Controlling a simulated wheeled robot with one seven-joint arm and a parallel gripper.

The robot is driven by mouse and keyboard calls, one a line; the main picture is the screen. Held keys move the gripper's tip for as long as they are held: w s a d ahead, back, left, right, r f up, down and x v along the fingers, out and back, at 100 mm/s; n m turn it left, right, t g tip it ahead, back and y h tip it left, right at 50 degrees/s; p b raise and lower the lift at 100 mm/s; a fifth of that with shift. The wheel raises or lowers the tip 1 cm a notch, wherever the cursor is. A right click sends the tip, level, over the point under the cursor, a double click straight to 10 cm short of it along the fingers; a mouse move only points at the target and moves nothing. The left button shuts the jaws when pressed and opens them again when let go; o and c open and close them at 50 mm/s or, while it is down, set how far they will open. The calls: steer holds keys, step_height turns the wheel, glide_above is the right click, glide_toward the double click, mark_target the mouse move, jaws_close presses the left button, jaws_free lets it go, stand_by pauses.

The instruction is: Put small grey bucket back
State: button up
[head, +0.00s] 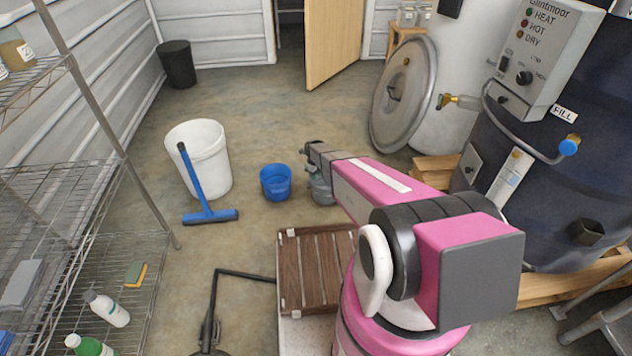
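The small grey bucket (321,190) is on or just above the concrete floor near the middle of the head view, right beside the blue bucket. My pink arm and gripper hide its upper part. My gripper (312,152) is at the far end of the arm, directly over or at the grey bucket in the picture. Its fingers are small and dark, and I cannot see whether they are open, shut, or touching the bucket.
A blue bucket (275,183) stands left of the grey one. A large white bucket (205,160) with a blue squeegee (198,190) leaning on it is further left. A slatted wooden platform (315,270) lies nearer. Wire shelves (60,240) line the left.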

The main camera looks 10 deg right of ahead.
steer(key=s+d+r+n, duration=0.3)
steer(key=s+r+n, duration=1)
steer(key=s+r, duration=0.2)
steer(key=s+d+r+n, duration=0.3)
steer(key=s+r+n, duration=1.1)
steer(key=s+r, duration=0.2)
step_height(320, 180, up, 2)
steer(key=shift+d+g+y, duration=0.25)
steer(key=shift+g+y, duration=0.05)
steer(key=shift+g, duration=0.1)
